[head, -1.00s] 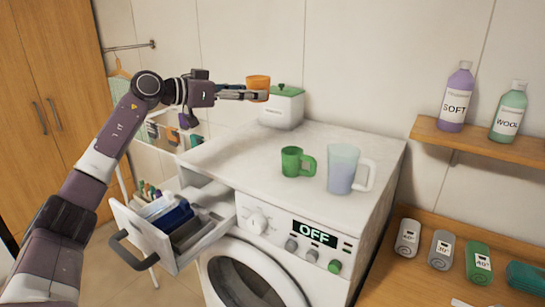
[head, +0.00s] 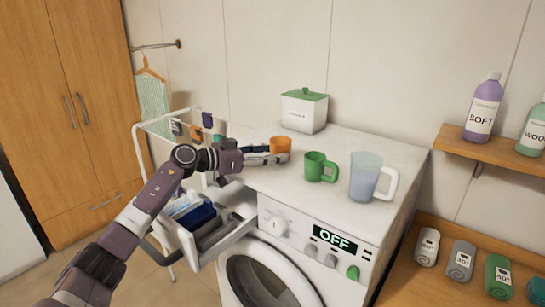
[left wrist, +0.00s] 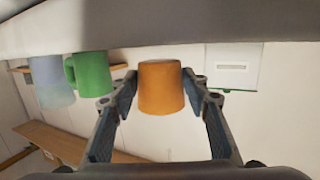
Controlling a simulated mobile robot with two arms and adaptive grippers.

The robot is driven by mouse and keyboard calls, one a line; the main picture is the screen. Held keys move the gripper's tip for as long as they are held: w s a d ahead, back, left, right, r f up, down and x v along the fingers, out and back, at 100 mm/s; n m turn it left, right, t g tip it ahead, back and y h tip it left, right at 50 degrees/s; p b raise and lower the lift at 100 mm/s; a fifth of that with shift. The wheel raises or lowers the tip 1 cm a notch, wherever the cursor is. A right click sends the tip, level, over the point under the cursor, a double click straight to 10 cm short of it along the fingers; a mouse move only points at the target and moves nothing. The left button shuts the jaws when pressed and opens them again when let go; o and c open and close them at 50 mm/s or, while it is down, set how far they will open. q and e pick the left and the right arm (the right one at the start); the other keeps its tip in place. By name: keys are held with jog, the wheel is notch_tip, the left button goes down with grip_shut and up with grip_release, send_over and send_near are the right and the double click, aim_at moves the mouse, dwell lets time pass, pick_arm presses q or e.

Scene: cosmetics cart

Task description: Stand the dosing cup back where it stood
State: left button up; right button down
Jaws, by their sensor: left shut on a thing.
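The orange cup (head: 280,145), taken to be the dosing cup, is upright at the left part of the white washing machine top (head: 325,145). My left gripper (head: 276,157) is shut on it from the left, its fingers on either side of the cup. In the left wrist view, which looks upside down, the orange cup (left wrist: 161,88) is between the two fingers (left wrist: 160,84), close to the grey surface. I cannot tell whether its base touches the top. My right gripper is not in view.
A green mug (head: 316,167) and a clear bluish jug (head: 363,177) stand to the right of the cup. A white box with a green lid (head: 304,112) stands behind. The detergent drawer (head: 184,243) is open below my arm. Bare top lies between box and mugs.

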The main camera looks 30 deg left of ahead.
pick_arm(q)
jog(key=shift+f, duration=0.8)
jog(key=shift+f, duration=0.1)
jog(key=o, duration=1.2)
jog(key=shift+c, duration=0.2)
